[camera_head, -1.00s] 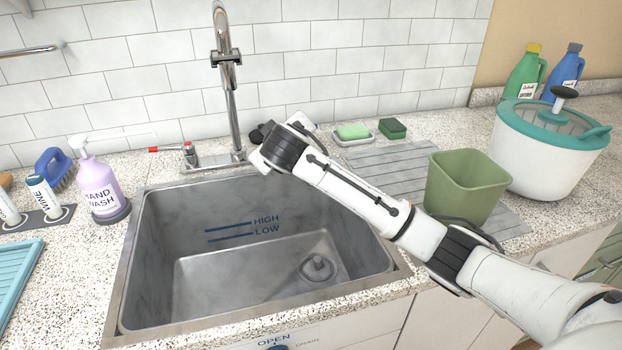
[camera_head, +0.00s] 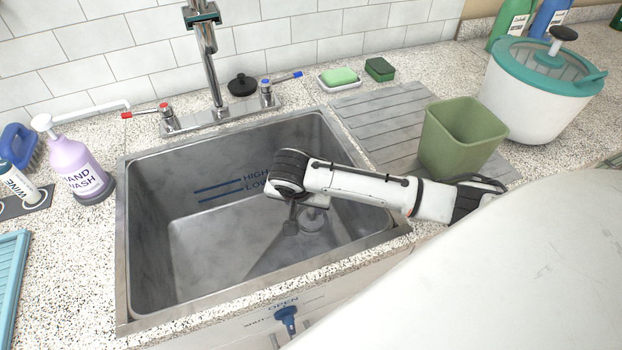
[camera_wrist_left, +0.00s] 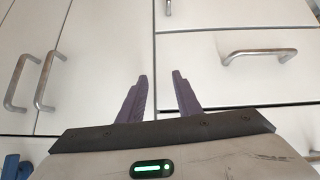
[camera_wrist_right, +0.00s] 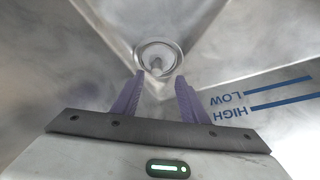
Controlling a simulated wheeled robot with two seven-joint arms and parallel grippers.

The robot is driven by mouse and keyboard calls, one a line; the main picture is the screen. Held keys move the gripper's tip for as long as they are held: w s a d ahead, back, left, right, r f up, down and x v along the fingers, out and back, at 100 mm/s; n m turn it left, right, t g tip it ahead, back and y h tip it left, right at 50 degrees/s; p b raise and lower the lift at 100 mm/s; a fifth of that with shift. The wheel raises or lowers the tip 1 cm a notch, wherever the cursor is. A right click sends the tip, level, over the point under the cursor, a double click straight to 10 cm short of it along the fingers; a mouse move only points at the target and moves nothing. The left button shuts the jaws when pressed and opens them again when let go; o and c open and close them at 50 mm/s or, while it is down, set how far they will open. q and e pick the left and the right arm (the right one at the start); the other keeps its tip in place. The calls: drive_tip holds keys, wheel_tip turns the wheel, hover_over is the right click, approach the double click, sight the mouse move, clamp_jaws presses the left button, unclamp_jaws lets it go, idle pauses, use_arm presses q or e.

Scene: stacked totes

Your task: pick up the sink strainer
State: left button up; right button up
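The sink strainer (camera_head: 312,221) is a small grey metal piece with a knob, in the drain at the bottom right of the sink (camera_head: 200,235). In the right wrist view the strainer (camera_wrist_right: 156,66) lies beyond the fingertips, upright in the round drain. My right gripper (camera_wrist_right: 160,77) is open and empty, pointing down into the sink above the strainer, with a gap between them. In the head view my right wrist partly hides the drain area. My left gripper (camera_wrist_left: 160,75) is open and empty, facing the cabinet fronts below the counter.
The faucet (camera_head: 207,60) and a black round stopper (camera_head: 242,84) stand behind the sink. A green bin (camera_head: 462,140) and a white tub with teal lid (camera_head: 535,95) stand at right. A soap bottle (camera_head: 80,165) stands at left. Sink walls surround my right gripper.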

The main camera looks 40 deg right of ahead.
sight(311, 211)
drive_tip(key=x, duration=0.5)
drive_tip(key=shift+d+f, duration=0.25)
drive_tip(key=shift+d, duration=0.15)
clamp_jaws()
